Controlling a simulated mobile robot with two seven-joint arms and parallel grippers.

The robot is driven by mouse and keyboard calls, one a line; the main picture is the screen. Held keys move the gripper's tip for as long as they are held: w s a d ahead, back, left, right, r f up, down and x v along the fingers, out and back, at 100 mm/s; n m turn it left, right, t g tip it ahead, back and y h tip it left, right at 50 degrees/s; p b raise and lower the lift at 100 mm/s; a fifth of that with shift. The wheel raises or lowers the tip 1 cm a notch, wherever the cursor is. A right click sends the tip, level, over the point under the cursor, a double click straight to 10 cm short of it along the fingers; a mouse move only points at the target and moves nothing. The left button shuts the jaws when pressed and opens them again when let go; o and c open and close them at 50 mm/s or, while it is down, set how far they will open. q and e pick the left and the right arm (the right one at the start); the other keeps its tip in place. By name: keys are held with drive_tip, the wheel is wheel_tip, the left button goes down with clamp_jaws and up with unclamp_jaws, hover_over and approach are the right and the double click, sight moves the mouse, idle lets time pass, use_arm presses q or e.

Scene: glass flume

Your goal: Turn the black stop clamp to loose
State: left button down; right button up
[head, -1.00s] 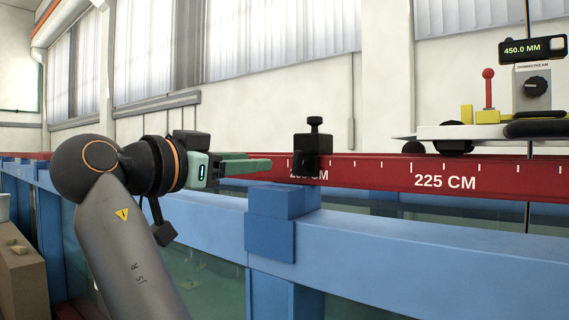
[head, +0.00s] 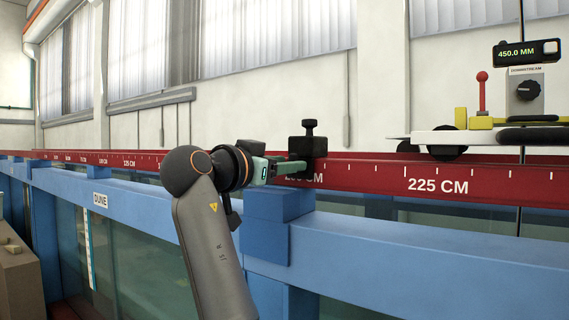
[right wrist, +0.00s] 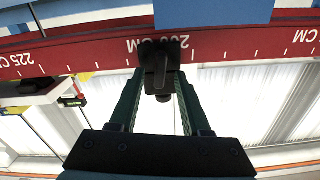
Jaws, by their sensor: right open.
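The black stop clamp (head: 308,147) sits on the red rail (head: 365,170), with a small knob upright on its top. My right gripper (head: 292,166) has come in from the left at the clamp's near side, its green fingers level with the clamp's lower part. In the right wrist view the clamp (right wrist: 157,65) lies between the tips of the two open fingers (right wrist: 158,82). Its dark lever-like part points along between them. I cannot tell whether either finger touches it. The left gripper is not in view.
A blue beam (head: 420,245) runs along the front, with a blue block (head: 266,226) below the clamp. To the right, an instrument carriage (head: 485,138) with a red-knobbed lever (head: 482,92) and a display (head: 527,53) stands over the rail. Space above the clamp is clear.

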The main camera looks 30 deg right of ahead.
drive_tip(key=shift+c, duration=0.4)
clamp_jaws()
drive_tip(key=shift+r+n, duration=0.1)
drive_tip(key=shift+n, duration=0.2)
drive_tip(key=shift+w+a+n+p, duration=0.15)
drive_tip(key=shift+n+p, duration=1.45)
drive_tip(key=shift+n, duration=1.6)
drive_tip(key=shift+w+d+n+p, duration=0.1)
drive_tip(key=shift+n+p, duration=1.5)
drive_tip(key=shift+n, duration=1.6)
drive_tip(key=shift+f, duration=0.2)
